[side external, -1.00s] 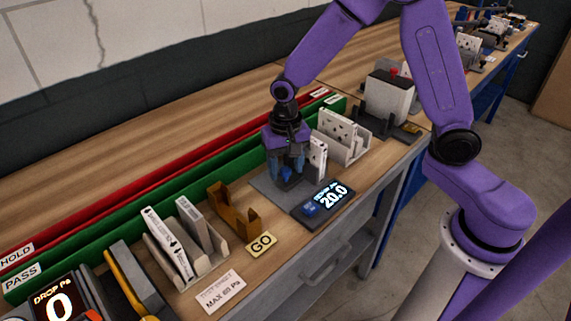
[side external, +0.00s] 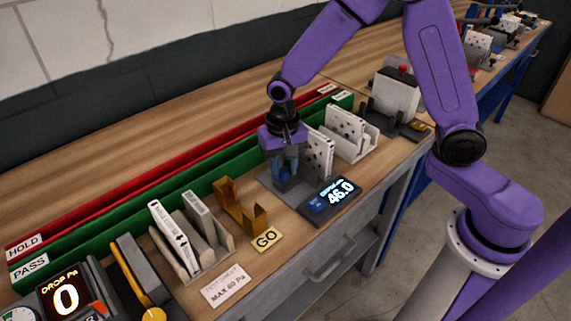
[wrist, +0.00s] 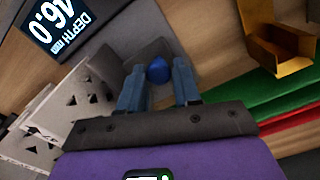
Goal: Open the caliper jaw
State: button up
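A blue knob (wrist: 158,70) stands on the caliper. My gripper (side external: 286,172) is low over the base, with its blue-grey fingers on both sides of the knob. In the wrist view the fingertips (wrist: 159,74) appear to press on it. A white panel with dark holes (side external: 319,154) stands just right of my gripper. The jaw faces are mostly hidden by my gripper.
A white rack with a holed filter (side external: 346,128) stands further right. An orange-brown bracket (side external: 228,200), a GO tag (side external: 266,239) and a rack of filters (side external: 172,236) are left. Green (side external: 120,229) and red (side external: 130,202) rails run behind.

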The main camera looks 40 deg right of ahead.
aim_at(283, 172)
jog(key=o, duration=0.3)
jog(key=shift+a, duration=0.15)
jog(key=shift+r, duration=0.15)
notch_tip(283, 172, up, 17)
jog(key=shift+r, duration=0.15)
jog(key=shift+s, duration=0.1)
dwell(0.3)
jog(key=s+d+f+n, duration=0.2)
jog(key=s+n, duration=0.3)
jog(key=s, duration=0.3)
jog(key=s+d+f+n, duration=0.3)
jog(key=s+n, duration=0.3)
jog(key=s, duration=0.2)
jog(key=s+d+f+n, duration=0.2)
jog(key=s+d+n, duration=0.2)
jog(key=s+n, duration=0.2)
jog(key=shift+s+d+f, duration=0.1)
jog(key=shift+s, duration=0.55)
jog(key=shift+s+d+f, duration=0.1)
jog(key=shift+s, duration=0.55)
